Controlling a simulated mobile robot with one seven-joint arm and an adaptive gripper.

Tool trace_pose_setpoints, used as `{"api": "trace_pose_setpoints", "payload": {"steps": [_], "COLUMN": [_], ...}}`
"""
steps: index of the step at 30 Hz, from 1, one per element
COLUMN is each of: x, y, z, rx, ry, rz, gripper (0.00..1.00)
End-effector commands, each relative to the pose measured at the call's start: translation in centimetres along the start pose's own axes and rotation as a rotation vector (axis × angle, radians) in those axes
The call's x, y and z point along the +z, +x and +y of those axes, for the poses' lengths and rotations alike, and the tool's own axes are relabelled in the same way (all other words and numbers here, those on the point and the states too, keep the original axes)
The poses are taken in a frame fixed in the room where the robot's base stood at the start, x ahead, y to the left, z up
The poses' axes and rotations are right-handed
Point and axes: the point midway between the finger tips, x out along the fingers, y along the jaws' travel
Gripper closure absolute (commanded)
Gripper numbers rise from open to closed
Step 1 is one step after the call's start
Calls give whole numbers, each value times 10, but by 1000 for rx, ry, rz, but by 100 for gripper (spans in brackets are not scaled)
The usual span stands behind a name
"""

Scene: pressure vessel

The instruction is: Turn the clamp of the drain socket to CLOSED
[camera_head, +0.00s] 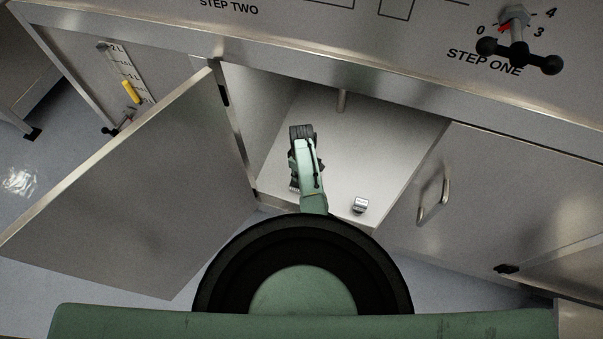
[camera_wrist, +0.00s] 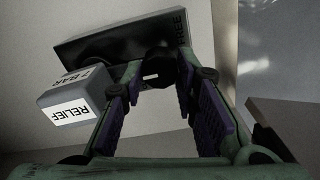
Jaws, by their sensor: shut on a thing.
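In the wrist view a dark block (camera_wrist: 110,42) with the word FREE at its right end lies across the top. A dark rounded part (camera_wrist: 160,66) at its lower edge sits between my fingertips. My gripper (camera_wrist: 160,78), with purple pads, is shut on this part. No CLOSED mark shows, and I cannot tell whether this is the drain socket clamp. In the head view my gripper (camera_head: 302,150) reaches into the open cabinet, and my arm hides what lies beneath it.
A grey box (camera_wrist: 75,100) labelled RELIEF and BAR is close left of my gripper. The open cabinet door (camera_head: 130,185) is left of my arm. A short pipe (camera_head: 342,100) hangs inside; a small metal piece (camera_head: 360,205) lies right of my arm. A closed door's handle (camera_head: 433,193) is further right.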

Motion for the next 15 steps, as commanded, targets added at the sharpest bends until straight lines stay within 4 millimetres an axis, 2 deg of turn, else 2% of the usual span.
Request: {"api": "trace_pose_setpoints", "payload": {"steps": [3, 4, 12, 15], "x": [0, 0, 0, 0], "y": [0, 0, 0, 0], "z": [-1, -1, 0, 0], "rx": [-1, -1, 0, 0], "ry": [-2, -2, -1, 0], "rz": [-1, -1, 0, 0], "gripper": [100, 72, 54, 53]}}
